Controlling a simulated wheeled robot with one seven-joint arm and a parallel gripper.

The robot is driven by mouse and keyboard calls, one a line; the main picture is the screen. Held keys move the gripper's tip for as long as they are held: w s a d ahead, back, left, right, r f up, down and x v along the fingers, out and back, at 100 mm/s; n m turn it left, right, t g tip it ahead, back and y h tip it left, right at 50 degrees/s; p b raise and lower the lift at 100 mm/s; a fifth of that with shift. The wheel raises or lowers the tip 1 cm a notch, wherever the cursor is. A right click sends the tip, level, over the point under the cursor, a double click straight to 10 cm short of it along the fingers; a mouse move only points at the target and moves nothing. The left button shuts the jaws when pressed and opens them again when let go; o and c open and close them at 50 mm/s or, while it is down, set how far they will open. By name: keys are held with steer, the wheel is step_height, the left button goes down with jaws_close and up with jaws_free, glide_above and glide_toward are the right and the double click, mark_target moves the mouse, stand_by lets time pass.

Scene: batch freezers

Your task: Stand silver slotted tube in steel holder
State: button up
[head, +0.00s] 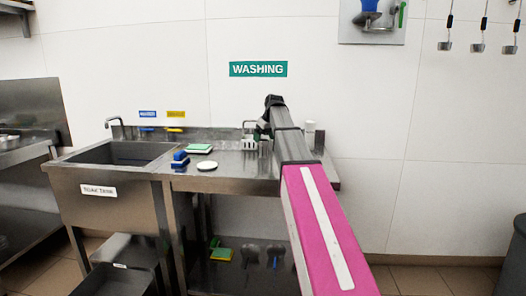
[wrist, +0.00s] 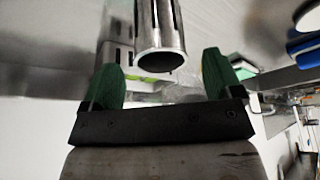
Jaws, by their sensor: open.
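The silver slotted tube (wrist: 160,36) shows in the wrist view, with its round open end facing me. That end lies in the gap between the green fingertips of my gripper (wrist: 162,70), with space visible on both sides. My gripper is open and not closed on the tube. In the head view my gripper (head: 265,128) is over the back of the steel counter. A wire-like steel holder (head: 249,141) stands just left of it, partly hidden by my arm. The tube cannot be made out in the head view. Another slotted metal shape, possibly a reflection, shows behind the left finger in the wrist view.
The counter (head: 228,182) holds a blue sponge (head: 180,160), a green-and-white sponge (head: 199,148) and a white disc (head: 207,165). A sink (head: 120,152) is at left. A white cylinder (head: 310,126) stands right of my arm. The counter's front middle is clear.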

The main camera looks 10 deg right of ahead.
mark_target(263, 140)
steer(key=x, duration=0.5)
steer(key=c, duration=1.1)
steer(key=shift+r, duration=0.15)
